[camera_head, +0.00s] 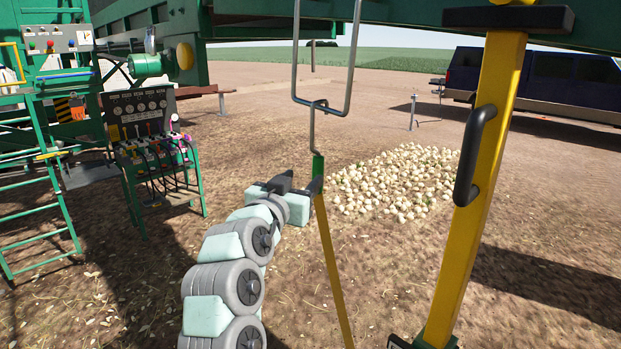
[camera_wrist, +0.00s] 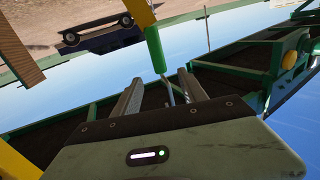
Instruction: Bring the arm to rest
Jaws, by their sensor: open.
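My gripper (camera_head: 315,185) is at the end of my grey and pale-green arm, in the middle of the head view. Its fingers are beside a thin yellow pole (camera_head: 332,265) with a green upper end (camera_head: 318,167). A bare metal hook rod rises from that end to a hanging metal loop (camera_head: 351,75). In the wrist view my gripper (camera_wrist: 160,78) has its two fingers apart. The pole's green end (camera_wrist: 155,50) and the metal rod (camera_wrist: 169,92) show in the gap between them. I cannot tell whether a finger touches the pole.
A thick yellow post (camera_head: 478,185) with a black handle stands right of my arm. A green control stand (camera_head: 155,140) with levers and a green ladder (camera_head: 35,215) are at left. An onion pile (camera_head: 395,180) lies on the ground behind. A dark blue vehicle (camera_head: 545,80) stands back right.

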